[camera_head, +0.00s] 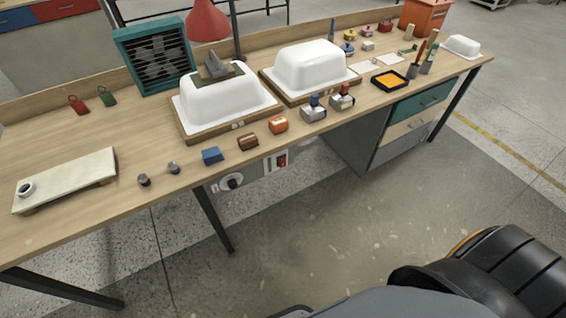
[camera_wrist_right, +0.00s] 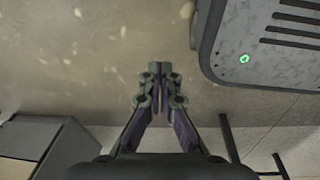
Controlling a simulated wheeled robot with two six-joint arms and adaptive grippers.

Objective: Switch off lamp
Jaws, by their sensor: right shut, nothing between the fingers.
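A red cone-shaped lamp shade (camera_head: 208,22) hangs at the back of the workbench, beside a dark upright post. Its top is cut off by the picture edge, and I cannot tell whether it is lit. Under the bench's front edge is a grey panel (camera_head: 256,176) with a round dial (camera_head: 231,182) and a red switch (camera_head: 282,160). I cannot tell which of these belongs to the lamp. My right gripper (camera_wrist_right: 158,76) is shut and empty over the bare floor in the right wrist view, away from lamp and panel. My left gripper is out of view.
The wooden workbench (camera_head: 60,140) holds two white tub shells (camera_head: 222,105) (camera_head: 310,66) on wooden boards, a teal fan heater (camera_head: 155,55) and several small blocks along the front edge. A drawer cabinet (camera_head: 385,130) stands beneath.

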